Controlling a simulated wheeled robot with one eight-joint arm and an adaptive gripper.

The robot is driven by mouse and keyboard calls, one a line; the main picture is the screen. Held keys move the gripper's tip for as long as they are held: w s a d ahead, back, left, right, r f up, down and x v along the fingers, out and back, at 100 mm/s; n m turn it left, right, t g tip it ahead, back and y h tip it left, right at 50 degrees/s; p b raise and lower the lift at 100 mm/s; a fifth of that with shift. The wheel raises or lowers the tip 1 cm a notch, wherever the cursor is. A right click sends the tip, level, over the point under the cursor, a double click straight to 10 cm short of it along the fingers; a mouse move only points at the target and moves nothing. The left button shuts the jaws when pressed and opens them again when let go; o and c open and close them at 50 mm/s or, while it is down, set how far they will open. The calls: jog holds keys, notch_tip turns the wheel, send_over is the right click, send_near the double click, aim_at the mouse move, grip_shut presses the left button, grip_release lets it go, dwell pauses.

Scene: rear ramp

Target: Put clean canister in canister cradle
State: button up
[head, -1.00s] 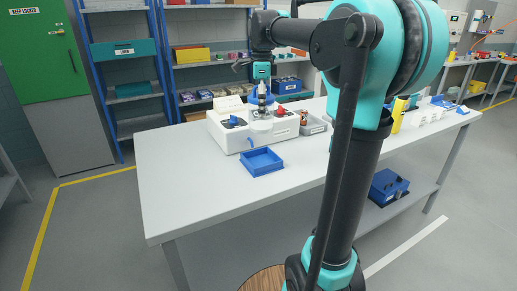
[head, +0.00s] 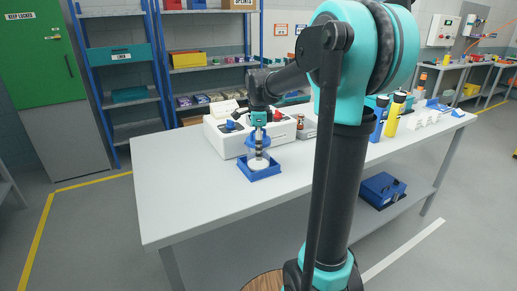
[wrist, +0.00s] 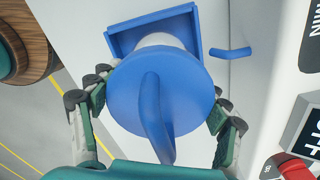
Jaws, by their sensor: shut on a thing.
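My gripper (head: 258,133) is shut on the clean canister (head: 258,160), a pale, clear-sided canister with a round blue lid. In the wrist view, the fingers lie on both sides of the lid (wrist: 190,82), and its raised blue handle points back toward my palm. The canister is upright over the square blue canister cradle (head: 268,175) on the table. Its pale base appears within the cradle's walls; I cannot tell whether it touches the floor. In the wrist view the lid hides most of the canister and part of the cradle (wrist: 152,18).
A white machine (head: 222,138) stands just behind the cradle. A small brown bottle (head: 300,124) is to its right. The table's left and front areas are clear.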

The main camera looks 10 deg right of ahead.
jog(key=o, duration=1.4)
jog(key=shift+f, duration=0.1)
notch_tip(320, 180, up, 12)
jog(key=shift+r, duration=0.15)
